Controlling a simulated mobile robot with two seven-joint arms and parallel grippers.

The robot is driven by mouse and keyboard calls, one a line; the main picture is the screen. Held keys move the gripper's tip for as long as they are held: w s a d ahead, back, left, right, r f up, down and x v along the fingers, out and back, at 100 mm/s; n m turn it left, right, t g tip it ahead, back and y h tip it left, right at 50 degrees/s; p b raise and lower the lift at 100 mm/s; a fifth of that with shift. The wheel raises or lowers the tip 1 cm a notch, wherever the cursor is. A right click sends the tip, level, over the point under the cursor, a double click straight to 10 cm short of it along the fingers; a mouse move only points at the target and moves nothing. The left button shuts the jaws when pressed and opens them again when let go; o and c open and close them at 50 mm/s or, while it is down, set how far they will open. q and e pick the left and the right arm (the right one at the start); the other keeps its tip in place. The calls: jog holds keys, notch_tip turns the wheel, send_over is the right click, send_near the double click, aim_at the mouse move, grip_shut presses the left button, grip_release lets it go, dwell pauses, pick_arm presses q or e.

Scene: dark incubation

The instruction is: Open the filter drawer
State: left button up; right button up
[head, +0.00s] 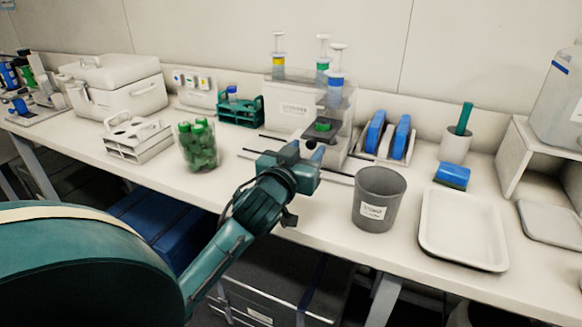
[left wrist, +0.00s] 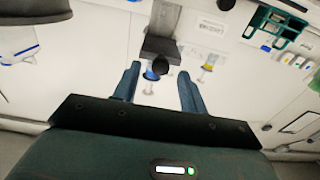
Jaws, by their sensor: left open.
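The white labelled box (head: 292,108) stands at the back of the bench with several plunger-topped syringes above it. A dark recess with a green piece (head: 322,127) shows in its front. A dark grey block (left wrist: 160,48) with a round black knob (left wrist: 160,67) shows at the box in the left wrist view; I take it for the filter drawer. The knob also shows in the head view (head: 311,144). My left gripper (head: 301,154) is open in front of the box, its fingers (left wrist: 158,88) on either side of the knob in the picture; contact cannot be told.
A grey labelled bin (head: 379,200) stands right of my left gripper. A glass jar of green-capped items (head: 199,148) stands left of it. A white rack (head: 137,138), a green rack (head: 240,112) and a blue-item holder (head: 384,140) flank the box. A white tray (head: 432,230) lies at right.

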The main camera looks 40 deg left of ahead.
pick_arm(q)
jog(key=p+v, duration=0.4)
jog(key=v, duration=0.7)
jog(key=shift+s, duration=0.4)
pick_arm(e)
jog(key=shift+s+d+r+h, duration=0.15)
jog(key=shift+d+r, duration=0.1)
jog(key=shift+r, duration=0.15)
jog(key=shift+d+r+h, duration=0.15)
jog(key=shift+d+r, duration=0.1)
jog(key=shift+r, duration=0.15)
pick_arm(q)
jog(key=shift+d, duration=0.2)
jog(key=s+d+f+m+g+h+p, duration=0.1)
jog(key=s+d+f+m+g+h, duration=0.1)
jog(key=d+f, duration=0.6)
jog(key=s+d+f+m+g+h+p, duration=0.1)
jog(key=s+d+f+m+g+h, duration=0.2)
jog(key=d+f, duration=0.6)
jog(key=s+f+g+h, duration=0.2)
jog(key=s+f, duration=0.1)
jog(key=f, duration=0.5)
jog(key=shift+s+m, duration=0.3)
jog(key=shift+s, duration=0.05)
pick_arm(e)
jog(key=shift+s+d+r+g+h, duration=0.1)
jog(key=shift+s+d+g+h, duration=0.15)
jog(key=shift+d+g, duration=0.2)
